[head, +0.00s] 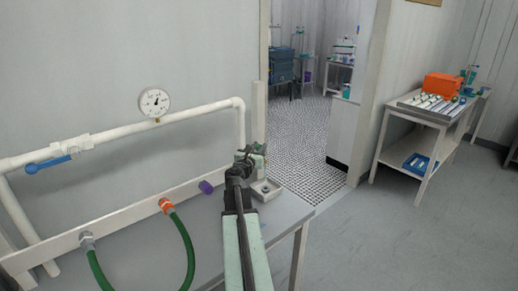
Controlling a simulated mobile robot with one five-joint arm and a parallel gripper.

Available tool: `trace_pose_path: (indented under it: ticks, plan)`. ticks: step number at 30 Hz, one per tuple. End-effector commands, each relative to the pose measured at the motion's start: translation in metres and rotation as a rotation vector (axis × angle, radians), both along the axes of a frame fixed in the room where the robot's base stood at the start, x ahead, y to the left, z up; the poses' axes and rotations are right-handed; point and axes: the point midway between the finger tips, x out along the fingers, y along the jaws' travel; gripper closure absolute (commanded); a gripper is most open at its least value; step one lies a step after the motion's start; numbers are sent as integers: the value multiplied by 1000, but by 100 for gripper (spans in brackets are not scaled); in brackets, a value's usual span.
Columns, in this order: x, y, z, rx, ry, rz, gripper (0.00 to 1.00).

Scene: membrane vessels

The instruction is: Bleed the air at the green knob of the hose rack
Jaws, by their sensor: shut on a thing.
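The hose rack is a white pipe frame (190,112) on the left, with a lower rail holding hose fittings. My gripper (256,155) is at the rack's right end, beside a pale upright post (259,112). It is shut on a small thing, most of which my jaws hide. A little green shows there, and its place fits the green knob, but its shape and turn cannot be made out. A small pale square tray (265,190) with a dark round spot stands on the bench below my gripper.
The rack carries a round gauge (154,102), a blue-handled valve (47,163), an orange coupling (166,205), a purple cap (206,187) and a looped green hose (187,250). The grey bench (290,220) ends at right. Open floor lies before a side table (418,115).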

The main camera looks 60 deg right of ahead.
Motion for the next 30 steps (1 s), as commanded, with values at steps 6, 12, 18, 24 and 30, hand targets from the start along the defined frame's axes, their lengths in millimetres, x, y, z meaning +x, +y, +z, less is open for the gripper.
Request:
trace_pose_path:
  ticks: [6, 12, 18, 24, 30]
  plan:
    - [6, -2, 1, -1, 2, -154, 100]
    - [5, -2, 1, -2, 2, -260, 100]
    - [4, -1, 1, -3, 3, -318, 100]
    - [3, -1, 1, -3, 3, -339, 100]
    - [2, -1, 1, -3, 4, -341, 100]
